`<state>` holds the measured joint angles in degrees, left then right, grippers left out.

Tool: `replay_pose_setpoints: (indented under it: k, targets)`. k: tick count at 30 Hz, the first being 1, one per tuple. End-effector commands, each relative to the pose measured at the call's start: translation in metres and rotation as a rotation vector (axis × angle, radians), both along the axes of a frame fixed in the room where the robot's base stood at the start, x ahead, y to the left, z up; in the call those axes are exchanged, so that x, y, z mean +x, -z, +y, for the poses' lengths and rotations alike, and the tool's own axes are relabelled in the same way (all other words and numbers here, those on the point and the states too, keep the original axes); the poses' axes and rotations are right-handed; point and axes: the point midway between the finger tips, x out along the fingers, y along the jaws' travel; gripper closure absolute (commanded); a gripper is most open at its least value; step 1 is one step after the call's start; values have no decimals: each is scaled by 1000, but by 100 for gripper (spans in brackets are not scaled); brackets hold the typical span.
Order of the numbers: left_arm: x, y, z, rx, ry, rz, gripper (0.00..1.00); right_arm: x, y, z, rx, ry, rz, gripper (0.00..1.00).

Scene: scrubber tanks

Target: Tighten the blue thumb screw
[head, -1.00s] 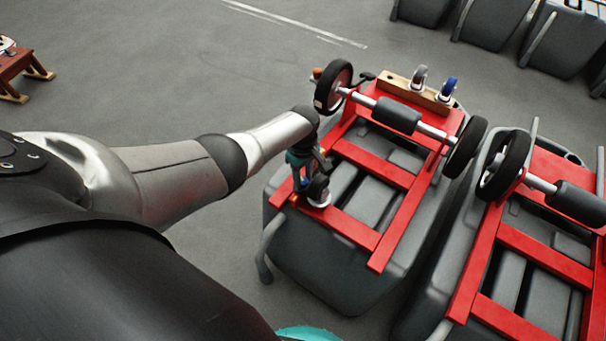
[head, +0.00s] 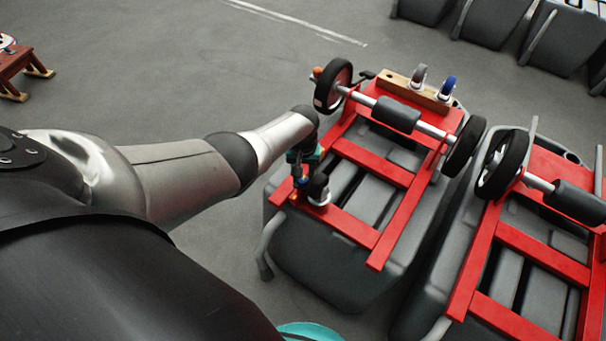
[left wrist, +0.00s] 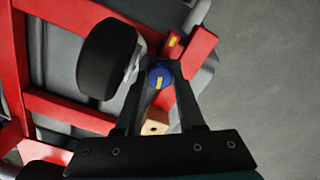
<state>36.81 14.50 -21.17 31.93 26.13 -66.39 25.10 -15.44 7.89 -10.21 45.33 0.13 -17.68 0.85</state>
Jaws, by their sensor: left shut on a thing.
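The blue thumb screw (left wrist: 160,77) with a yellow mark on its top sits between the two dark fingers of my left gripper (left wrist: 160,70) in the left wrist view. The fingers are shut on its sides. In the head view my left gripper (head: 301,179) points down at the near left corner of the red frame (head: 345,229) on an overturned grey tank. The fingers and the screw are small and mostly hidden there. My right gripper is not in view.
A dark caster wheel (left wrist: 108,60) stands close beside the fingers. A pale wooden block (left wrist: 155,127) shows below the screw. A second grey tank with a red frame (head: 540,255) stands close on the right. Open floor (head: 200,80) lies to the left.

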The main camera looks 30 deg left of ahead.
Motion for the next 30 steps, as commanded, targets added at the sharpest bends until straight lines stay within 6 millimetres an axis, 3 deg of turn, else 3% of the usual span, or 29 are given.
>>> replay_pose_setpoints:
  k: [30]
  targets:
    - [1,-2,0,-2,967,0,100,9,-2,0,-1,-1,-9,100]
